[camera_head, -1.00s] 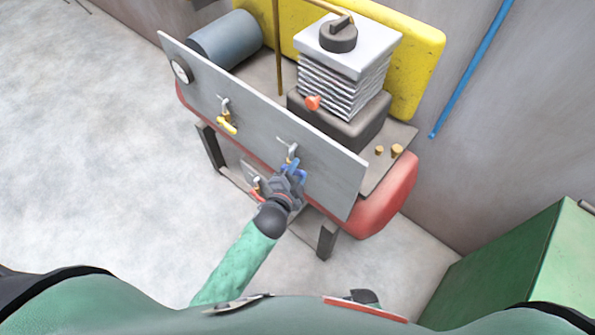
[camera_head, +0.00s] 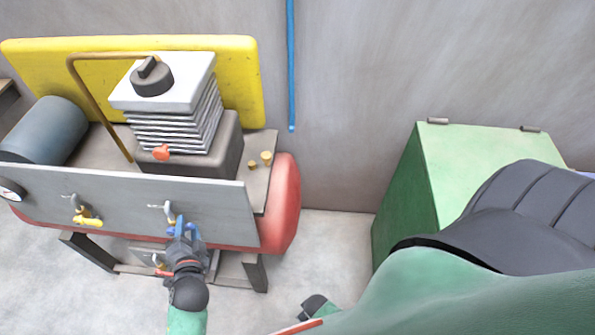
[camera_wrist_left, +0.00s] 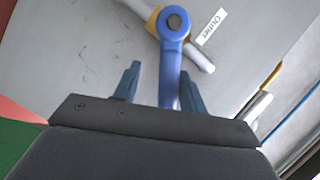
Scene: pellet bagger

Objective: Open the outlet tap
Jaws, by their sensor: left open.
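The outlet tap has a blue lever (camera_head: 179,227) on the front of the grey panel of the machine. In the left wrist view, its blue lever (camera_wrist_left: 170,75) points from a round pivot toward my gripper, at an angle to the light pipe stub, beside a label reading "Outlet" (camera_wrist_left: 213,27). My left gripper (camera_head: 185,240) is at this lever. In the left wrist view, its fingers (camera_wrist_left: 158,85) are open on either side of the lever. The lever lies nearer the right finger; contact is unclear.
A yellow-handled tap (camera_head: 87,217) sits left on the same grey panel (camera_head: 120,195). A green cabinet (camera_head: 405,190) stands at right. Bare floor (camera_head: 325,250) lies between cabinet and machine.

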